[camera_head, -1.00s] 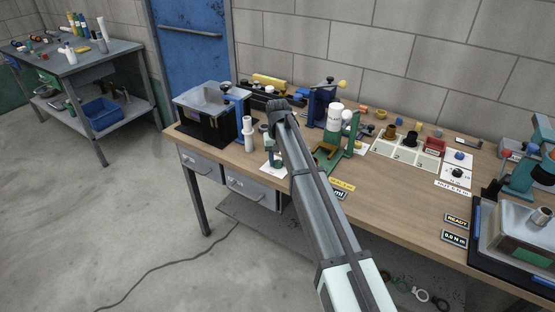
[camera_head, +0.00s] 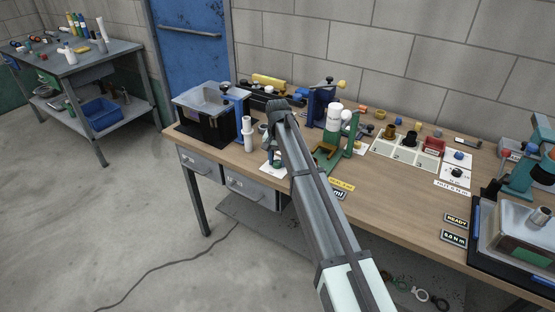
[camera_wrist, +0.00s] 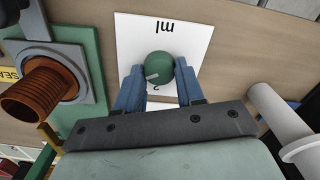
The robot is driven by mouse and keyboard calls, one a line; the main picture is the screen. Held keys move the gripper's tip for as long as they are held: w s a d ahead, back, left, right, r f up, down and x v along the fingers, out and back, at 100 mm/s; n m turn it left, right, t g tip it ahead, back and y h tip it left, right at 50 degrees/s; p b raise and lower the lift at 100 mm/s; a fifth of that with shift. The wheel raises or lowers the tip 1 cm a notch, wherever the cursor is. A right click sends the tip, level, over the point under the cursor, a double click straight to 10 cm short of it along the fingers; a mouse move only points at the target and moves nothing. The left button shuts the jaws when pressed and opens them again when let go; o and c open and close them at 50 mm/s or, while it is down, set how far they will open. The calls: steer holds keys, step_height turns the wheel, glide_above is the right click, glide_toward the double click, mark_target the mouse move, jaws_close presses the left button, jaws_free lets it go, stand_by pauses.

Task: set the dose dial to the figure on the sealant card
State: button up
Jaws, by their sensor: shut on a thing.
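The dose dial is a round green knob (camera_wrist: 160,66) with a small pale mark, on a white plate (camera_wrist: 190,30) marked "ml", upside down in the wrist view. A figure like a 2 shows at the knob's near edge; other figures are hidden. My gripper (camera_wrist: 160,82) has its blue fingers on either side of the knob, shut on it. In the head view the plate (camera_head: 269,171) lies near the bench's front edge, partly behind my arm. A yellow card (camera_head: 341,184), apparently the sealant card, is partly covered by my arm; its figure is not legible.
A green stand (camera_head: 326,160) with a brown threaded part (camera_wrist: 38,90) is close beside the dial. A white cylinder (camera_head: 247,133) stands on its other side. A black "ml" display (camera_head: 340,194) is half hidden by my arm. Bare bench top (camera_head: 390,205) lies to the right.

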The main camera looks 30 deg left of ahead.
mark_target(277, 162)
steer(key=o, duration=1)
steer(key=shift+o, duration=0.2)
step_height(277, 162, up, 14)
steer(key=shift+f, duration=0.15)
stand_by(0.4)
